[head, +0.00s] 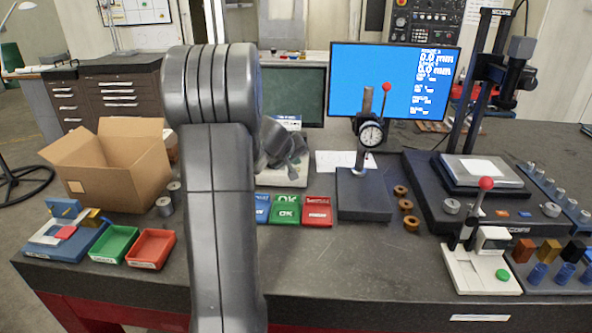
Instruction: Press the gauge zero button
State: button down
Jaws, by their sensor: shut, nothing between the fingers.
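A dial gauge (371,133) with a round white face is mounted on a stand with a dark square base (363,200), right of centre. A white device (478,268) with a red-knobbed lever stands at the front right, and a green round button (502,275) is on its base. I cannot tell from its look whether this is the zero button. My gripper (292,160) is dark grey and partly hidden behind my arm. It is shut and empty, in front of or over a pale device (290,178), left of the dial gauge and far from the green button.
Red and green bins (285,210) stand in the middle, with more bins (150,248) at the left beside an open cardboard box (108,165). Brown rings (411,223) lie right of the gauge base. A large black stand (470,190) is at the right. The front middle of the table is clear.

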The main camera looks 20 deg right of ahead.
jog(key=shift+f, duration=0.1)
jog(key=shift+f+b, duration=0.4)
jog(key=shift+b, duration=0.3)
jog(key=shift+f+b, duration=0.3)
jog(key=shift+b, duration=0.15)
dwell(0.5)
jog(key=shift+r, duration=0.1)
jog(key=shift+r+p, duration=0.5)
jog(key=shift+r, duration=0.15)
jog(key=shift+r+p, duration=1.95)
jog(key=shift+r, duration=0.6)
jog(key=shift+f, duration=0.1)
